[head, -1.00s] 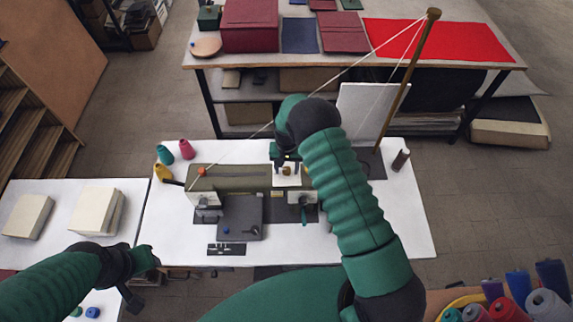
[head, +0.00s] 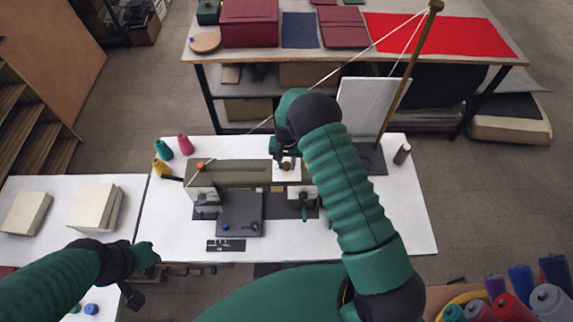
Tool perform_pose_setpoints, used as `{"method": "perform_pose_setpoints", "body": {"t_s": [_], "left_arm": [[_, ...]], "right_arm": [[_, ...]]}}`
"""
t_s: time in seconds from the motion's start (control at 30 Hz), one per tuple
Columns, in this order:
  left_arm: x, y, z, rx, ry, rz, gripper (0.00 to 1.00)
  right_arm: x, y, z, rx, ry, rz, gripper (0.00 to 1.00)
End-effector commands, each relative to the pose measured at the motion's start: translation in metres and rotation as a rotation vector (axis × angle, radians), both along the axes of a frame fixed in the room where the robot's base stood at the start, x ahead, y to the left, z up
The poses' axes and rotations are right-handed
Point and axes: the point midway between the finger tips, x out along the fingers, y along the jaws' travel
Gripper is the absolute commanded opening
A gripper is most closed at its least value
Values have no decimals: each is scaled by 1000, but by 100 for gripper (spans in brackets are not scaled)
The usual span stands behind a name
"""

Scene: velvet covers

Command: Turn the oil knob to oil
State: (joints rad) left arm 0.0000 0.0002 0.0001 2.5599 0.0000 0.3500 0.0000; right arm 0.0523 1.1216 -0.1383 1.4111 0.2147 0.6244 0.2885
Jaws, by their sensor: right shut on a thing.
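The sewing machine (head: 235,174), olive and grey, stands on the white table. A small brown-gold knob (head: 287,166) sits in front of a white plate (head: 280,174) on the machine's right part. My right gripper (head: 285,159) reaches down from behind the machine and is shut on the knob; its fingertips are small and partly hidden by the wrist. Any marking on the plate is too small to read. My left gripper (head: 133,298) hangs low at the left, off the table's front edge, away from the machine; its fingers are too dark to judge.
Teal, pink and yellow thread cones (head: 185,144) stand at the table's back left. A wooden thread pole (head: 408,75) rises behind my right arm, with thread running to the machine. A brown spool (head: 402,154) stands at the right. The table's front right is clear.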

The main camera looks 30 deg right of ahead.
Motion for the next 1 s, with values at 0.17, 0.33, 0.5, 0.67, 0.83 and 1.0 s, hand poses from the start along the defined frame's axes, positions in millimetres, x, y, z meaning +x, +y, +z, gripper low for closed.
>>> {"method": "perform_pose_setpoints", "body": {"t_s": [0.17,0.33,0.5,0.67,0.83,1.0], "left_arm": [[0,0,-1,0,0,0,36],[0,0,-1,0,0,0,36],[0,0,-1,0,0,0,36],[0,0,-1,0,0,0,36],[0,0,-10,0,0,0,36],[0,0,-32,0,0,0,36]], "right_arm": [[1,0,0,-1,-4,-6,0],[1,0,0,-1,-3,-6,42],[1,0,0,-1,-3,-6,51],[1,0,0,0,-2,-6,51],[2,0,12,-1,-5,-6,51],[3,0,53,-1,-9,-5,51]]}}
